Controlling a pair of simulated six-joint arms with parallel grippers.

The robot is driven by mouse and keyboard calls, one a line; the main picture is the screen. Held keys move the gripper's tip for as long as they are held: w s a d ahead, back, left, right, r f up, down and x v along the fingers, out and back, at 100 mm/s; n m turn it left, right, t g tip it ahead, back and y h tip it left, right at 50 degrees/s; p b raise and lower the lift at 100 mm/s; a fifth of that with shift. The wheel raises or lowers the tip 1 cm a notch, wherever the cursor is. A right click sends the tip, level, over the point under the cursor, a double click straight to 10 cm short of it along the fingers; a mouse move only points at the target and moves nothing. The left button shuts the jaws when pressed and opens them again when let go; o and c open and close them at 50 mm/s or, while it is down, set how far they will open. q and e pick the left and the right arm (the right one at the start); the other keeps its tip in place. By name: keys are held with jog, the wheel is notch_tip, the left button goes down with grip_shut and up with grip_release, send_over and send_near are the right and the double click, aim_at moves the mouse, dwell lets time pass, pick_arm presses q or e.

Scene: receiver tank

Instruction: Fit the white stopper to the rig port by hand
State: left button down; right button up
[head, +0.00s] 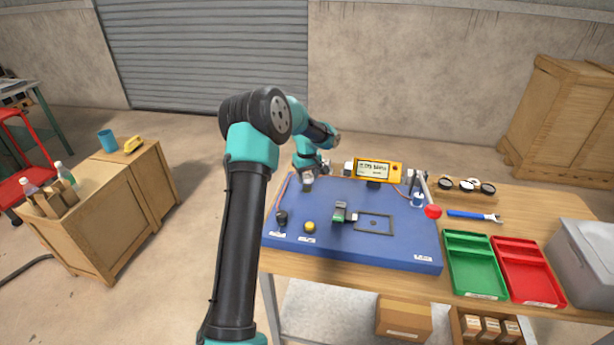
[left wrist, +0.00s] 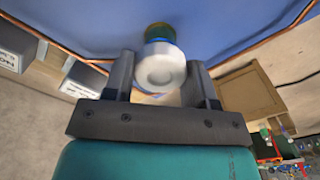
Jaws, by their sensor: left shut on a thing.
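My left gripper (left wrist: 162,74) is shut on the white stopper (left wrist: 158,73), which sits between its two dark fingers in the left wrist view. Just beyond the stopper are a blue-green ring (left wrist: 160,34) and a brass-coloured round fitting (left wrist: 159,27) against the blue board, seemingly the rig port. Stopper and fitting overlap in this view; I cannot tell whether they touch. My right gripper is not in view.
A yellow meter (head: 378,168) stands at the board's back edge. A red ball (head: 432,211) is at its right. Green (head: 470,285) and red (head: 526,291) trays lie at the right.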

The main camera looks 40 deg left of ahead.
pick_arm(q)
jog(key=shift+m, duration=1)
jog(key=shift+c, duration=1.8)
grip_release()
jog(key=shift+r, duration=3.5)
